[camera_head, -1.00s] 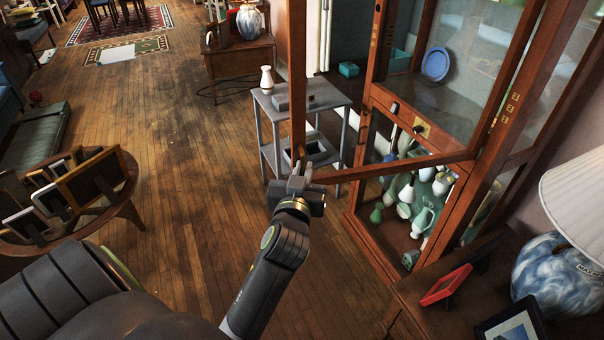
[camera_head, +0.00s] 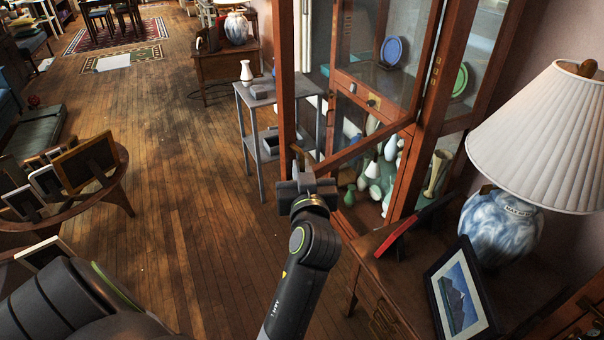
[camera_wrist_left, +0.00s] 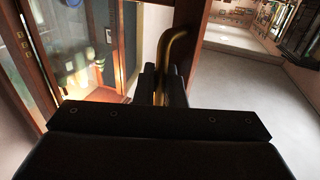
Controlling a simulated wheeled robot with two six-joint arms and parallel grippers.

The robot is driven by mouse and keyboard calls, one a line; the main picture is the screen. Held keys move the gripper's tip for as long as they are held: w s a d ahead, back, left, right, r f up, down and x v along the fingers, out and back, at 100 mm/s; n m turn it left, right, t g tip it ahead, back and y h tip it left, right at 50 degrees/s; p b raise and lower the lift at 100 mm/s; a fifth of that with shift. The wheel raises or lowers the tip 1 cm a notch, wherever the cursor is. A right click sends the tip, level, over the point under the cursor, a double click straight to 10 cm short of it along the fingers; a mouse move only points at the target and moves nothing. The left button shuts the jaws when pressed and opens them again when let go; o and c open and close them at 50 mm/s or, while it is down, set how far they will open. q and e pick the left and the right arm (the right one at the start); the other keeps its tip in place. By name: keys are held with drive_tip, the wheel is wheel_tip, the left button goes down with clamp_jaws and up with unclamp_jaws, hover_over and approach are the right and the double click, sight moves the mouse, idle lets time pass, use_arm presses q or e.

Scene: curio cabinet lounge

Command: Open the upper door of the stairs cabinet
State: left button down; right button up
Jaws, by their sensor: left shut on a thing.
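The cabinet (camera_head: 432,90) is a tall wooden case with glass panes at the right of the head view. Its upper door, a wooden frame with a clear pane, stands swung out; its free edge (camera_head: 287,80) is well away from the cabinet body. My left gripper (camera_head: 303,174) is at the lower end of that edge. In the left wrist view its fingers (camera_wrist_left: 160,88) are shut on the curved brass handle (camera_wrist_left: 178,45). In the head view the handle is mostly hidden by the gripper. My right gripper is not in view.
A grey side table (camera_head: 262,97) with a white vase (camera_head: 246,73) stands behind the door. A lamp (camera_head: 500,222), a red frame (camera_head: 400,235) and a picture frame (camera_head: 460,292) stand close at the right. A round rack table (camera_head: 122,172) is at left. The wooden floor between is clear.

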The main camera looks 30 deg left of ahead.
use_arm(q)
drive_tip(key=shift+d, duration=0.1)
idle(0.3)
drive_tip(key=c, duration=1.6)
unclamp_jaws()
drive_tip(key=shift+c, duration=0.2)
